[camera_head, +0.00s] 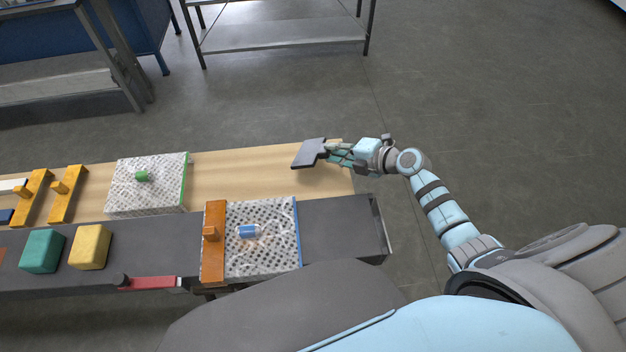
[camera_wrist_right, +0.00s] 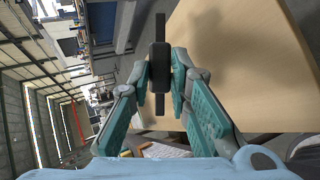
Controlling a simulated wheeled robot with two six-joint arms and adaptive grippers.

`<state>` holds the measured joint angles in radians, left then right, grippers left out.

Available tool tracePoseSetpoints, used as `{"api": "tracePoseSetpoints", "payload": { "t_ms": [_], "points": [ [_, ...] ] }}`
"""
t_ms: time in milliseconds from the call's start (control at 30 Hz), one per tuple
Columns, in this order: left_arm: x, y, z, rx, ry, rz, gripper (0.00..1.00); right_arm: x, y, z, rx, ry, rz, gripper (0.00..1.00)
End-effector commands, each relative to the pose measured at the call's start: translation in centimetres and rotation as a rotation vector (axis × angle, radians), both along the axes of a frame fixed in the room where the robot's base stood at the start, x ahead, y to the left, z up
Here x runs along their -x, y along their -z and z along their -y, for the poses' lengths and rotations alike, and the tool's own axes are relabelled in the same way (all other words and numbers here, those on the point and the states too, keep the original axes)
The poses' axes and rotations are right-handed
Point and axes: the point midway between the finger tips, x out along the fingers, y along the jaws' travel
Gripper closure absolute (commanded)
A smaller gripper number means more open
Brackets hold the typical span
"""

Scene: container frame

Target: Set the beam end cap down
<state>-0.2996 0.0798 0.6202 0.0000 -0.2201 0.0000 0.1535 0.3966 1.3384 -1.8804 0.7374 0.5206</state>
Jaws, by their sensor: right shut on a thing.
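The beam end cap (camera_head: 308,154) looks to be the dark grey flat piece over the right end of the pale wooden tabletop (camera_head: 240,172). My right gripper (camera_head: 328,150) is shut on its right side. In the right wrist view the cap (camera_wrist_right: 160,110) shows edge-on as a narrow dark strip with a thicker block between the two teal fingers of the gripper (camera_wrist_right: 162,76). A soft shadow lies on the wood beside it, and the cap seems held above the surface; the exact gap cannot be told. My left gripper is out of view.
Nearer, a grey surface (camera_head: 335,230) holds another patterned panel (camera_head: 270,262) with an orange strip, plus yellow (camera_head: 90,247) and teal (camera_head: 43,251) blocks. The wood between cap and green-block panel is clear.

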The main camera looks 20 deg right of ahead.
Motion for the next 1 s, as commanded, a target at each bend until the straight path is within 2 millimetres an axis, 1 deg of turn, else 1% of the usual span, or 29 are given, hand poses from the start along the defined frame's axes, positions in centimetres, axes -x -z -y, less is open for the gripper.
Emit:
{"api": "tracePoseSetpoints", "payload": {
  "t_ms": [33,100,200,267,567,600,633,667,933,1000],
  "points": [
    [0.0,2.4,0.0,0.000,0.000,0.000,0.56,0.0,2.3,0.0,0.002,-0.001,0.001,1.00],
    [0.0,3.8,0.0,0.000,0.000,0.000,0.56,0.0,3.5,0.0,0.000,0.000,0.000,1.00],
    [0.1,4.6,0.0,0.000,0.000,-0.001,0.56,0.0,4.7,0.0,0.000,0.000,0.000,1.00],
    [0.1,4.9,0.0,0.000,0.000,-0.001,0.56,0.0,5.1,0.0,-0.001,0.000,-0.001,1.00],
    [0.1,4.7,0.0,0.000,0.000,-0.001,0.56,0.0,5.0,0.0,0.000,-0.001,0.000,1.00],
    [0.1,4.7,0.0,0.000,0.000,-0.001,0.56,0.0,5.0,0.0,0.001,-0.001,-0.001,0.76],
    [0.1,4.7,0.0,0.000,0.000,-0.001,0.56,0.0,5.0,0.0,0.001,-0.001,-0.001,0.71],
    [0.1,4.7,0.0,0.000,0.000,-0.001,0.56,0.0,5.0,0.0,0.001,-0.001,-0.001,0.69],
    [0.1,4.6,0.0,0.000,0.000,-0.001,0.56,0.0,5.0,0.0,0.001,-0.001,-0.001,0.69],
    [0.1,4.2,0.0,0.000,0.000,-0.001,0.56,0.4,4.7,0.2,0.003,-0.001,-0.002,0.69]
  ]
}}
